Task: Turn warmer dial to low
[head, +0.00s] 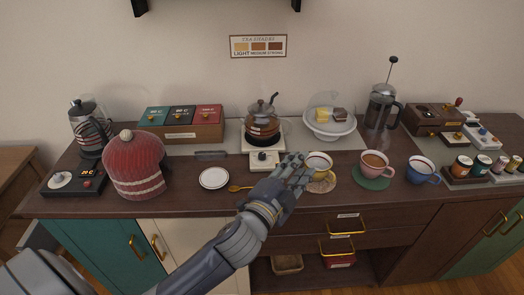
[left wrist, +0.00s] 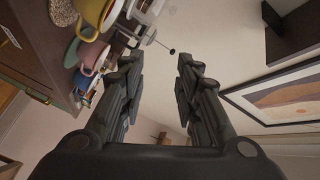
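The warmer (head: 249,134) stands at the back middle of the counter with a glass and copper teapot (head: 263,122) on it. Its front panel (head: 255,166) carries a small dark dial (head: 262,156); its setting is too small to read. The dial does not show there. My right gripper is not in view.
A pink cup (head: 374,162) and a blue cup (head: 421,167) stand to the right. A white plate (head: 214,178), a wooden spoon (head: 238,188) and a red knitted cozy (head: 134,170) are to the left. A French press (head: 382,108) stands behind the cups.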

